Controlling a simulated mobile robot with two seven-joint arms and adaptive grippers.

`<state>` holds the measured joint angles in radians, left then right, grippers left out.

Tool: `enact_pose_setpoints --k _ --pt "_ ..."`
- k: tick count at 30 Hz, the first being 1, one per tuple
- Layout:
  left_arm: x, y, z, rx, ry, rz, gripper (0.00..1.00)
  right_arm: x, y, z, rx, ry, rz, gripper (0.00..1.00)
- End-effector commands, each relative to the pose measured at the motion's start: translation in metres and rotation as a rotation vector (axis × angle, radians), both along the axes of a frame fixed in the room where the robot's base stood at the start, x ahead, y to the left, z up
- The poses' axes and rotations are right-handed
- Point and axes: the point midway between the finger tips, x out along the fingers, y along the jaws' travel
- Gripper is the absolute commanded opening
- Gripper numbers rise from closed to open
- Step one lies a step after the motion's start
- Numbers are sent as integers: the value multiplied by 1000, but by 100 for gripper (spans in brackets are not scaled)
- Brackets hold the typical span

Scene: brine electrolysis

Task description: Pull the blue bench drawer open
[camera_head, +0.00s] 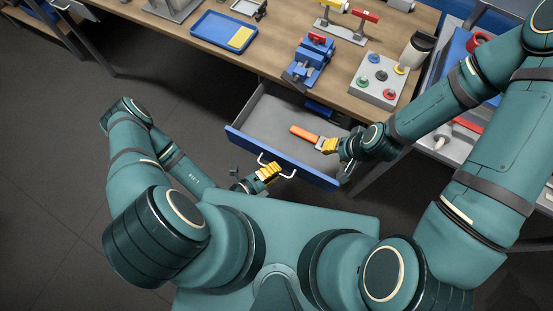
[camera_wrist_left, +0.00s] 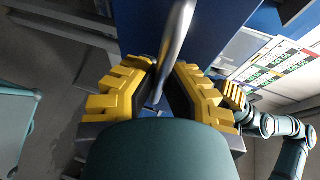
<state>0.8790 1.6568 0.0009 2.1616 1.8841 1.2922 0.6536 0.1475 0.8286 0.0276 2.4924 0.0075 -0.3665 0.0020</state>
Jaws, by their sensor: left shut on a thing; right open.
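The blue-fronted bench drawer (camera_head: 240,143) stands pulled well out from the wooden bench, its grey inside showing. Its silver handle (camera_head: 289,176) is on the front, and in the left wrist view the handle (camera_wrist_left: 177,40) runs down between the yellow fingers. My left gripper (camera_head: 268,171) is shut on this handle; the blue front (camera_wrist_left: 215,30) lies just beyond it. My right gripper (camera_head: 330,146) is open over the drawer's right part, close to an orange-handled tool (camera_head: 304,133). Whether it touches the tool is unclear.
On the bench top (camera_head: 270,40) are a blue tray (camera_head: 208,36), a blue vise (camera_head: 309,66) and a grey box with coloured buttons (camera_head: 379,80). A dark item (camera_head: 325,112) lies at the drawer's back. Dark floor (camera_head: 60,150) is clear at left.

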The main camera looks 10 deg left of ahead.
Motion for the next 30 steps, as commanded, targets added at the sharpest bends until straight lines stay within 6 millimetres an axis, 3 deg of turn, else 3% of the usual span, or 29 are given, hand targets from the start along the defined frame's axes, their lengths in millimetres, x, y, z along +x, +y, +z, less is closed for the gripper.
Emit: enact_pose_setpoints --k 6,9,10,22,30 --pt "-1 -2 0 -3 3 -4 0 0 0 0 0 0 0 39" --pt "-1 -2 0 -2 4 -4 39 0 0 0 0 0 0 39" --pt "-1 -1 0 -2 4 -3 41 0 0 0 0 0 0 39" --pt "-5 5 0 1 3 1 41 0 0 0 0 0 0 39" --pt "-40 36 10 1 4 1 41 0 0 0 0 0 0 39"
